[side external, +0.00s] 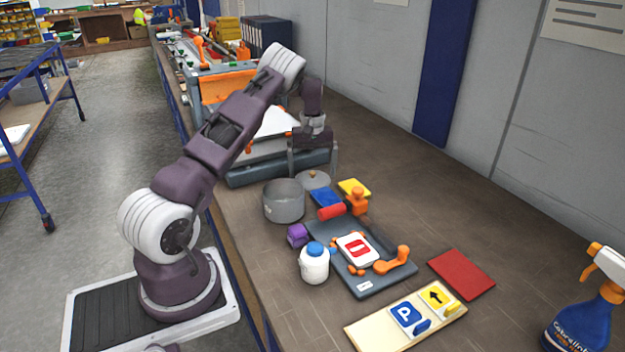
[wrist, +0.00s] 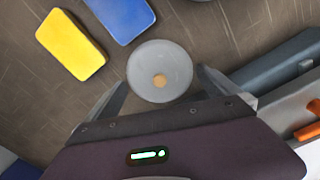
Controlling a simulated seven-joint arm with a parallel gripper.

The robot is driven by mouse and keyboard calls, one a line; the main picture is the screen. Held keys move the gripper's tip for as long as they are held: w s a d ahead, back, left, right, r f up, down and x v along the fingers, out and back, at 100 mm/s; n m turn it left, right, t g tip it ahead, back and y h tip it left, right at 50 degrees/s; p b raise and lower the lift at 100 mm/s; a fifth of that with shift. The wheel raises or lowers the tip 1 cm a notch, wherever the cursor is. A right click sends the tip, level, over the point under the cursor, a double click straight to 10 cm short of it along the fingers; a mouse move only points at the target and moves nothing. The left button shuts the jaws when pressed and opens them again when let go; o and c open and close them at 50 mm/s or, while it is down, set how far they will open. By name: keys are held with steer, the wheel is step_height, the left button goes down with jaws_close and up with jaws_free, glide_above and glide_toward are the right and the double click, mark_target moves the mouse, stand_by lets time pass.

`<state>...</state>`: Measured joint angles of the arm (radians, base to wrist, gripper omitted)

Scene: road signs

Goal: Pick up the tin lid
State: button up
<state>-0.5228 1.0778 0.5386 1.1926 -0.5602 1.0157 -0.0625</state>
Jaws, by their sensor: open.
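The tin lid (side external: 314,181) is a round grey disc with a small knob, lying on the bench beside the grey tin pot (side external: 284,203). In the wrist view the lid (wrist: 160,70) shows from above as a pale disc with a tan knob near its middle. My gripper (side external: 313,172) points down over the lid, its fingers open and apart. In the wrist view my gripper (wrist: 162,79) has one finger to each side of the lid's lower part. I cannot tell how far the fingertips are above the bench.
A blue block (side external: 325,197) and a yellow block (side external: 354,188) lie close to the lid. A red-headed tool (side external: 332,211), purple block (side external: 298,235) and white bottle (side external: 314,265) stand nearer the camera. A grey machine (side external: 250,172) sits behind my gripper.

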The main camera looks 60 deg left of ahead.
steer(key=shift+f, duration=0.55)
steer(key=c, duration=1.3)
steer(key=shift+d, duration=0.1)
steer(key=shift+c, duration=1)
